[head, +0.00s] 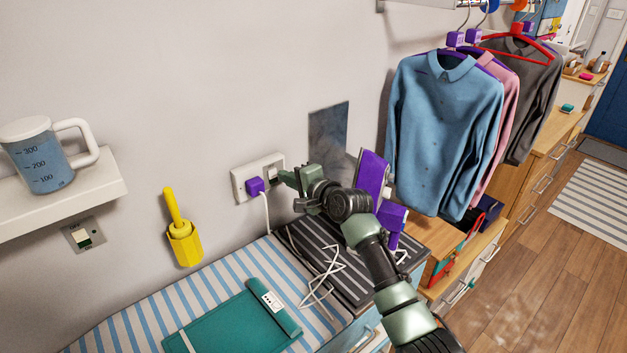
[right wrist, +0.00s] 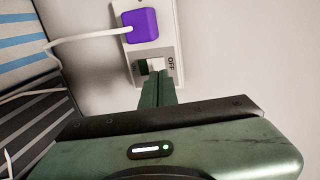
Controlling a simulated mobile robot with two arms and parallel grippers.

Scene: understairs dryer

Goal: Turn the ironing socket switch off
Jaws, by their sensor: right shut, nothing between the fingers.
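The ironing socket (head: 240,184) is a white plate on the wall with a purple plug (head: 255,186) in it and a white cord running down. In the right wrist view the plate (right wrist: 172,45) carries a rocker switch (right wrist: 155,64) between the words ON and OFF, with a dark green patch on the ON side. My right gripper (head: 284,176) is shut and empty, its tips right at the switch; they also show in the right wrist view (right wrist: 160,75) and cover part of it. I cannot tell if they touch it. My left gripper is out of view.
A purple iron (head: 372,176) stands on the dark striped mat (head: 345,277), behind my right arm. Another wall switch (head: 82,236), a yellow brush holder (head: 184,243) and a shelf with a jug (head: 40,160) are left. Shirts (head: 440,130) hang at right.

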